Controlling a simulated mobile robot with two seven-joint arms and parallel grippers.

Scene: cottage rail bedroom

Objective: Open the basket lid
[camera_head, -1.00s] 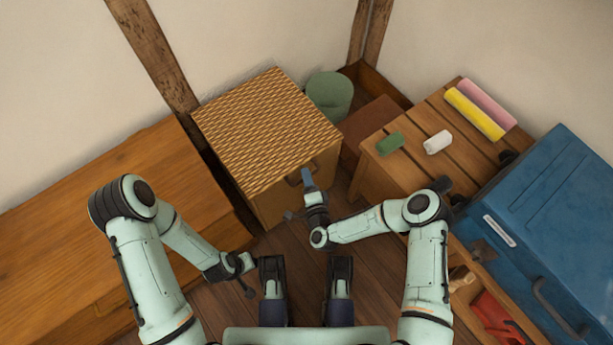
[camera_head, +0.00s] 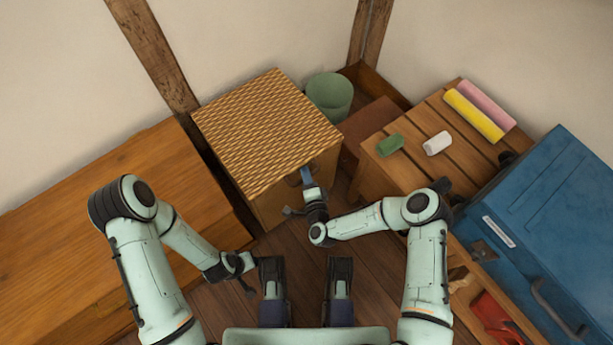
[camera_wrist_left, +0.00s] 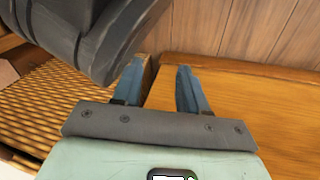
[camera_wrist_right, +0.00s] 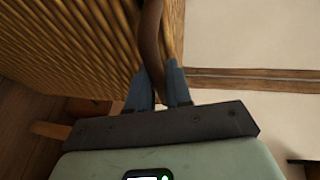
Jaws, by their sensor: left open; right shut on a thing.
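The woven basket (camera_head: 262,135) stands in the corner with its wicker lid flat and closed on top. A dark curved handle (camera_wrist_right: 150,45) on the basket's front side shows in the right wrist view. My right gripper (camera_head: 306,175) is at that handle, its blue fingers (camera_wrist_right: 160,85) shut around it; the gripper partly hides the handle in the head view. My left gripper (camera_wrist_left: 160,82) is open and empty, low in front of the wooden chest; in the head view its fingers are hard to make out.
A wooden chest (camera_head: 90,215) fills the left side. A green bin (camera_head: 330,95) stands behind the basket. A slatted table (camera_head: 435,115) with green and white blocks and yellow and pink rolls is at right, beside a blue case (camera_head: 550,220). Floor shows in front.

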